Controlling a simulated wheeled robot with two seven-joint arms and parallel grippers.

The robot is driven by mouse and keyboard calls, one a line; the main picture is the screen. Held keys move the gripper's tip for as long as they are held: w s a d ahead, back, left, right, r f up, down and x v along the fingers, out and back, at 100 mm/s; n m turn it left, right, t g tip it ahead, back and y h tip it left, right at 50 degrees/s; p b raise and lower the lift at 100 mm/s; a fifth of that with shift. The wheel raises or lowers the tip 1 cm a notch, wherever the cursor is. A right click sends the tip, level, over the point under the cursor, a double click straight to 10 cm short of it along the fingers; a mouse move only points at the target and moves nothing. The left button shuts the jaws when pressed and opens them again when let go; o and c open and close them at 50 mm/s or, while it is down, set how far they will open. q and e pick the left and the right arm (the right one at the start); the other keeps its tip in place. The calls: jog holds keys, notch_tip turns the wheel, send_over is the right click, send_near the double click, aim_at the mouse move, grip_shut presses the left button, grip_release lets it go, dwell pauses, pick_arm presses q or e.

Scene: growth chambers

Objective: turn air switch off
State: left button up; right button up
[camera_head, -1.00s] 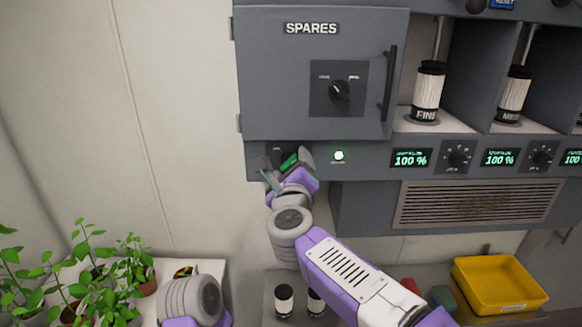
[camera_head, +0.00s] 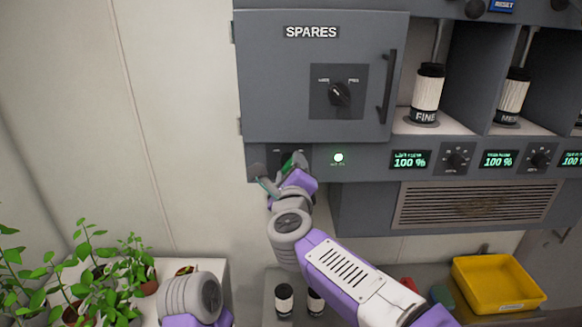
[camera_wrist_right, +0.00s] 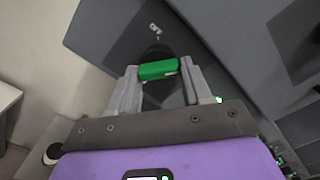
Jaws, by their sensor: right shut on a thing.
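The air switch is a green lever (camera_wrist_right: 158,69) on a dark plate below the SPARES door, at the left end of the grey panel. It also shows small in the head view (camera_head: 291,161), mostly hidden by my gripper. My right gripper (camera_wrist_right: 160,80) is at the panel, its fingers on either side of the green lever and shut on it. It also shows in the head view (camera_head: 279,174). A green lamp (camera_head: 338,158) beside the switch is lit. Of my left arm only a grey and purple link shows at the bottom; its gripper is out of view.
The SPARES door (camera_head: 270,80), with a black knob (camera_head: 340,94) and a handle (camera_head: 389,85), is above the switch. Dials and 100 % displays (camera_head: 410,160) line the panel to the right. Potted plants (camera_head: 100,280) stand lower left; a yellow tray (camera_head: 498,284) lies lower right.

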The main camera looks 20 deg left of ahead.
jog(key=shift+r+n+p, duration=0.2)
jog(key=shift+n+p, duration=2.55)
jog(key=shift+n, duration=1.35)
jog(key=shift+r+n+p, duration=0.15)
jog(key=shift+n+p, duration=2.6)
jog(key=shift+n, duration=1.35)
jog(key=o, duration=1)
jog(key=shift+o, duration=0.2)
jog(key=b+v, duration=0.1)
jog(key=v, duration=0.6)
jog(key=shift+s+b, duration=0.3)
jog(key=shift+b, duration=0.1)
jog(key=shift+d, duration=0.1)
